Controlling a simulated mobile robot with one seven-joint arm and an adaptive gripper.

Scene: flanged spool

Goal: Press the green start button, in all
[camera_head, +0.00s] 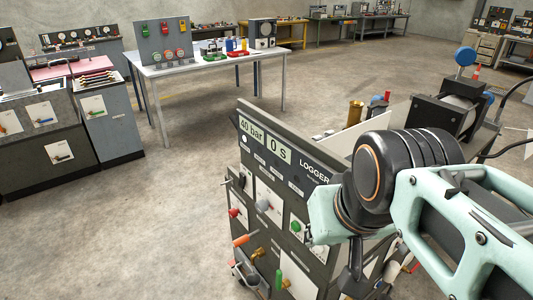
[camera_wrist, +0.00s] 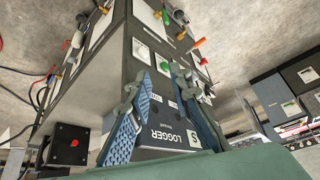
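The upright grey panel marked LOGGER (camera_head: 262,160) carries a green button (camera_head: 296,226) on a white plate, low on its right side and close to my arm. In the wrist view the panel (camera_wrist: 150,141) appears upside down, and the green button (camera_wrist: 164,66) shows between and beyond my fingertips. My gripper (camera_wrist: 155,80) is open and empty, with its two blue-padded fingers apart. It faces the panel; I cannot tell whether a fingertip touches it. In the head view my arm hides most of the gripper.
A red button (camera_head: 234,212) sits left of the green one. An orange handle (camera_head: 241,240) and a green handle (camera_head: 279,280) stick out lower on the panel. A white table (camera_head: 215,65) with devices stands behind.

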